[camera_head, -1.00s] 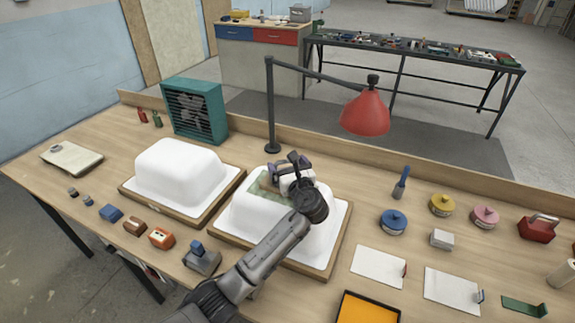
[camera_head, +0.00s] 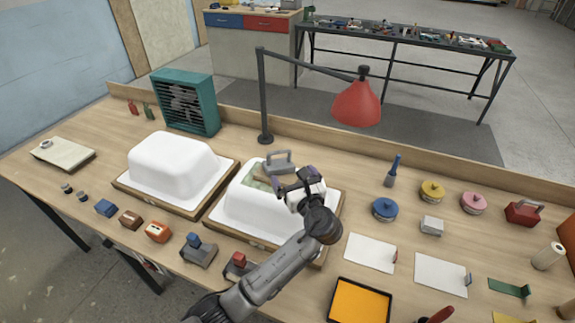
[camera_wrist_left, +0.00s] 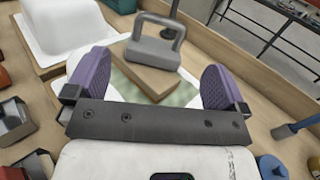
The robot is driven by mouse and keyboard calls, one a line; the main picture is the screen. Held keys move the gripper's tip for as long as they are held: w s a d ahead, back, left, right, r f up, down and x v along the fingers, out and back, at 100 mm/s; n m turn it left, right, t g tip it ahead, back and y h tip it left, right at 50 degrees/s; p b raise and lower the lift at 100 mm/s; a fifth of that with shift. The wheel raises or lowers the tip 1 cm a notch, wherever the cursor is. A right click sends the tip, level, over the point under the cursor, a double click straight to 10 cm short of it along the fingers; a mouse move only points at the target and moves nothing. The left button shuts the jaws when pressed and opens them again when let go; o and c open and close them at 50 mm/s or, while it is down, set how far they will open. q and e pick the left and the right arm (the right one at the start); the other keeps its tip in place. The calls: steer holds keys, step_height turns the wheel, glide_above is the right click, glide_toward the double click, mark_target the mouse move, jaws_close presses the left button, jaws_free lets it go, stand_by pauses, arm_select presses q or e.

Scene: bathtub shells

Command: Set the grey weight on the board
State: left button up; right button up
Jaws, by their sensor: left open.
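The grey weight (camera_head: 279,164), a block with a loop handle, stands upright on the brown board (camera_wrist_left: 148,80), on top of the right white tub shell (camera_head: 240,212). In the left wrist view the weight (camera_wrist_left: 153,52) rests on the board's far part, and a pale green patch (camera_wrist_left: 182,96) shows beside the board. My left gripper (camera_head: 299,180) is open and empty, on the near side of the weight and apart from it. Its purple fingers (camera_wrist_left: 155,80) are spread wide in the wrist view. My right gripper is not in view.
A second white shell (camera_head: 170,163) stands to the left. A red lamp (camera_head: 357,103) reaches over the back of the bench. Blue, yellow and pink round-lidded items, white sheets (camera_head: 371,253) and an orange tray (camera_head: 360,300) lie to the right.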

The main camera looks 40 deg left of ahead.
arm_select(q)
steer(key=shift+v, duration=1.15)
